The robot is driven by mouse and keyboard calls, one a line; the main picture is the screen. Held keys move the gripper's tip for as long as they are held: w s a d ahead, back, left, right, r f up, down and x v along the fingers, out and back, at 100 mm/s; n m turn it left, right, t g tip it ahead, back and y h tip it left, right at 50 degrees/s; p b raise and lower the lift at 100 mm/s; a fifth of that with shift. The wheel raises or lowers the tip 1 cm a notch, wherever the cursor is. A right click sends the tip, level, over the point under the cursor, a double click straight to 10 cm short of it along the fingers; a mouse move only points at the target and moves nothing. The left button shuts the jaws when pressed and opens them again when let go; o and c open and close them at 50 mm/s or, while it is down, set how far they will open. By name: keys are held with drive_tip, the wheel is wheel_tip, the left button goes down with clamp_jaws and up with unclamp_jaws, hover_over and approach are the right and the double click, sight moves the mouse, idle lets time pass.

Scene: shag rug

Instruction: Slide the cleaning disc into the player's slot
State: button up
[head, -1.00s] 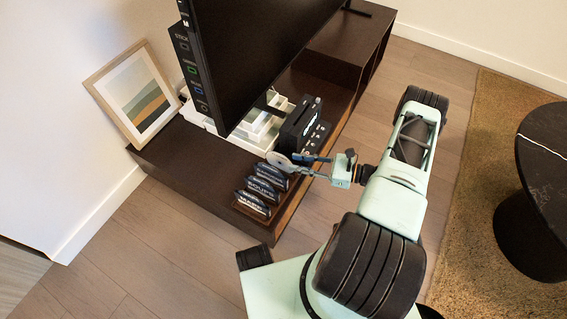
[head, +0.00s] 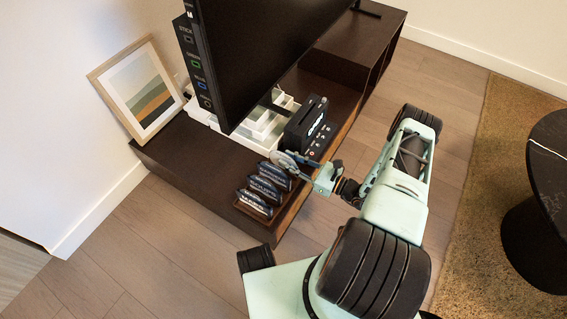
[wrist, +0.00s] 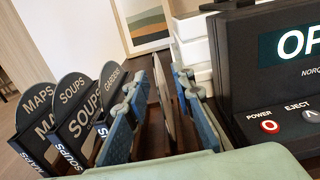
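The cleaning disc (head: 284,161) is a thin pale disc held up beyond my gripper (head: 305,163). In the wrist view the disc (wrist: 163,98) stands nearly edge-on between the blue-grey fingers of my gripper (wrist: 162,88). The black player (head: 306,125) stands on the console just beyond the gripper. In the wrist view the player (wrist: 275,100) is to the right of the disc and apart from it, with a lit display and POWER and EJECT buttons. Its slot is not clear in the wrist view.
Several labelled cases (head: 262,187), including MAPS and SOUPS, stand in a row left of the gripper on the dark console (head: 190,160). A large black screen (head: 255,55) rises behind the player. White stacked boxes (head: 262,125) and a framed picture (head: 140,88) are farther back.

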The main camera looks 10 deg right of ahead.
drive_tip(key=shift+x, duration=1.25)
clamp_jaws()
